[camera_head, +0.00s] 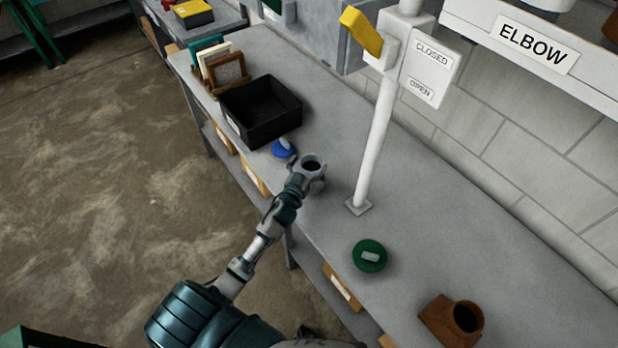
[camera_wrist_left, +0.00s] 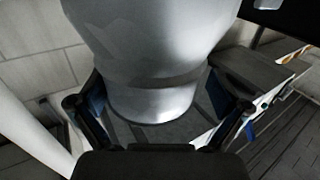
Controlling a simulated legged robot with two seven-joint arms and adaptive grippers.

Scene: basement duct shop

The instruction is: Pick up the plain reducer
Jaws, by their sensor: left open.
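The plain reducer (camera_head: 313,163) is a grey, round, hollow piece standing on the grey bench, its dark opening facing up. In the left wrist view the reducer (camera_wrist_left: 152,60) looms large, with a wide body tapering to a narrower end. My left gripper (camera_head: 305,178) is at the reducer, its open fingers on either side of the narrower part. Whether the fingers touch it cannot be told. My right gripper is not in view.
A blue round part (camera_head: 283,149) and a black bin (camera_head: 262,112) lie just beyond. A white post (camera_head: 374,150) with a yellow lever (camera_head: 361,32) rises to the right. A green disc (camera_head: 370,256) and a brown fitting (camera_head: 452,319) are nearer. Bench between them is clear.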

